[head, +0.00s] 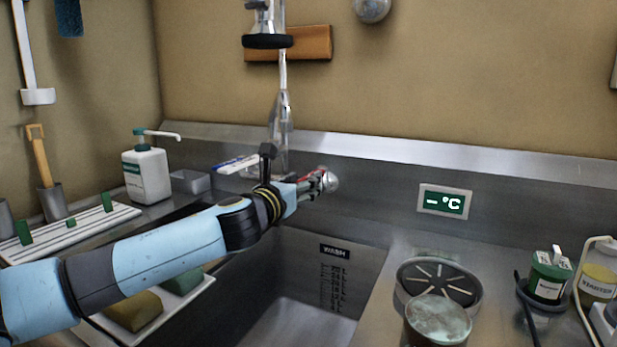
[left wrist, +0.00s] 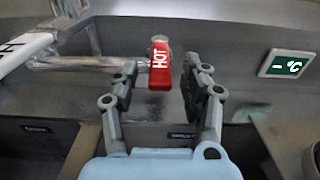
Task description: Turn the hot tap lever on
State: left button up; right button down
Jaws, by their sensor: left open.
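The hot tap lever (left wrist: 160,68) is a red paddle marked HOT. In the left wrist view it hangs down from a round metal tap body at the upper middle. In the head view only a bit of the red lever (head: 309,175) shows behind my left gripper (head: 317,185). The wrist view shows the left gripper (left wrist: 162,82) open, with one finger on each side of the lever in the picture and a gap on both sides. I cannot tell how far the fingertips reach along it. My right gripper is out of view.
A blue-and-white lever (head: 237,164) lies left of the hot one, beside the tap column (head: 280,130). Below is the sink basin (head: 318,275) marked WASH. A °C display (head: 444,200) is on the splashback at right. A pump bottle (head: 147,172) stands at left.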

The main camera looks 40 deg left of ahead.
pick_arm(q)
jog(key=shift+x, duration=1.45)
grip_shut()
